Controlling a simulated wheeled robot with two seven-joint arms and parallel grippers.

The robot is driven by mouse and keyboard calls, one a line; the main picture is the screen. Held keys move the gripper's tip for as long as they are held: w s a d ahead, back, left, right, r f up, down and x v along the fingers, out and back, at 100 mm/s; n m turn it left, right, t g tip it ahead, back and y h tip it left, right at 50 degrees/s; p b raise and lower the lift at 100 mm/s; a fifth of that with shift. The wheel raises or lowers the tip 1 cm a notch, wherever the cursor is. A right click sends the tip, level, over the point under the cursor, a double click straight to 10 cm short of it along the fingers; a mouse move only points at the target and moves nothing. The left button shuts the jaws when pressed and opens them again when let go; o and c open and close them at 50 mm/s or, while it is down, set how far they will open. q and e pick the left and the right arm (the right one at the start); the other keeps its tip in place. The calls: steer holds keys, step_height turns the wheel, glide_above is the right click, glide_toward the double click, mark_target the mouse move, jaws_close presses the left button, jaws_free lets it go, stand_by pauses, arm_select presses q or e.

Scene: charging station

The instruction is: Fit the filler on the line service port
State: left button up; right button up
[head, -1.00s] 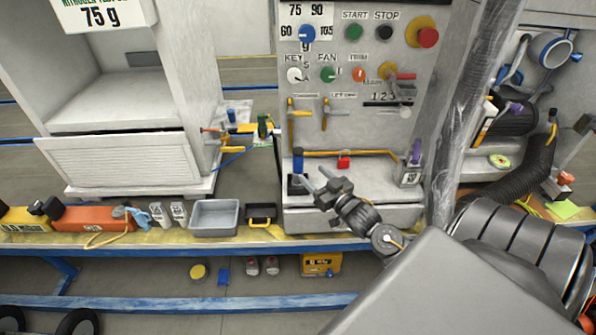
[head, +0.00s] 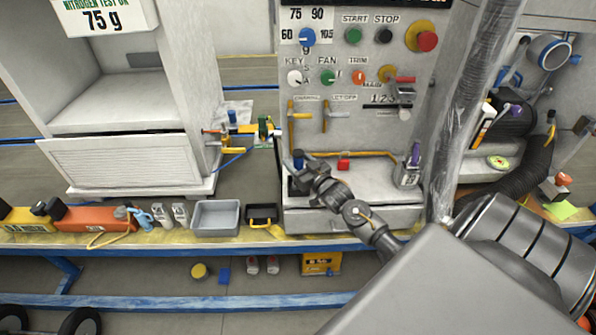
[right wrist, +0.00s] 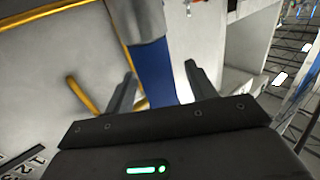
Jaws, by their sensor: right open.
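A small upright blue cylinder (head: 298,155), which looks like the filler, stands on the left end of the control cabinet's ledge. My right gripper (head: 300,174) is at it, with its base hidden behind the fingers. In the right wrist view, the blue body (right wrist: 155,72) with its grey end (right wrist: 137,20) lies between the two spread fingers of my right gripper (right wrist: 157,86). The jaws are open, and I cannot tell whether either finger touches it. The line service port may be among the small valve fittings (head: 236,130) left of the cabinet; I cannot tell which. My left gripper is not in view.
A grey tray (head: 216,231) and a black-and-yellow bin (head: 261,216) stand on the bench to the left. A wrapped post (head: 462,130) rises at the right.

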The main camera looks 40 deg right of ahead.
jaws_close()
stand_by(0.3)
steer(key=shift+r, duration=0.15)
